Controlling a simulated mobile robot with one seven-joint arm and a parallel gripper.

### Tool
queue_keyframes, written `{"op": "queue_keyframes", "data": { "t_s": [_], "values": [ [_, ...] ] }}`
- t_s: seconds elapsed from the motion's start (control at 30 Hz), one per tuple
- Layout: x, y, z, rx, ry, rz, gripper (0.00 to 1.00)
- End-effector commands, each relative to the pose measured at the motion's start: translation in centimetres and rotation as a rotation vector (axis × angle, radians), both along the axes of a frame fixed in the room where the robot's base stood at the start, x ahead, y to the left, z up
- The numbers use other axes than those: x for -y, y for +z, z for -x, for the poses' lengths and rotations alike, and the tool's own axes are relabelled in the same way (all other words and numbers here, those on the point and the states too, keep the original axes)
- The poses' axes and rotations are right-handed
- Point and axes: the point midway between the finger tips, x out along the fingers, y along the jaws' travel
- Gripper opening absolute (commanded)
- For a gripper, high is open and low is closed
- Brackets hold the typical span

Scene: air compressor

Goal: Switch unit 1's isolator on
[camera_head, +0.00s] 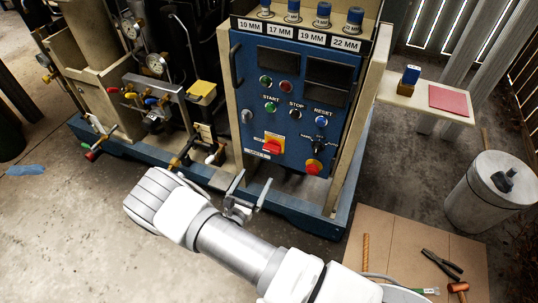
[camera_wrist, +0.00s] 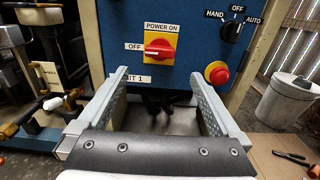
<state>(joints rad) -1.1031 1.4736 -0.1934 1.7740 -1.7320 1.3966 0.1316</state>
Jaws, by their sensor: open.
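The isolator is a red rotary handle on a yellow plate (camera_wrist: 160,46), low on the blue panel, with labels "POWER ON" above and "OFF" at its left. Its handle lies horizontal, with the white mark toward "OFF". A partly hidden label (camera_wrist: 132,78) below it ends in "IT 1". In the head view the isolator (camera_head: 272,145) is at the panel's lower left. My gripper (camera_head: 242,190) is open and empty, below and in front of the panel, apart from the isolator. In the wrist view its two fingers (camera_wrist: 150,108) stand either side, below the handle.
A red emergency button (camera_head: 313,167) and a black selector (camera_head: 319,143) sit right of the isolator. Green, red and blue buttons are above. A blue base frame (camera_head: 290,206) runs below. A grey drum (camera_head: 492,190) and tools on a board (camera_head: 405,240) are at right.

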Motion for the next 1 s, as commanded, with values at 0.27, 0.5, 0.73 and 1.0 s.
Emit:
{"op": "queue_keyframes", "data": {
  "t_s": [0.27, 0.5, 0.73, 1.0],
  "values": [
    [2.2, -0.1, -5.9, 0.002, -0.005, -0.002, 1.00],
    [3.7, -0.1, -9.8, 0.001, -0.005, -0.002, 1.00],
    [4.2, 0.0, -11.3, 0.000, -0.003, -0.001, 1.00],
    [4.2, 0.0, -11.4, -0.001, -0.002, -0.001, 1.00]
  ]
}}
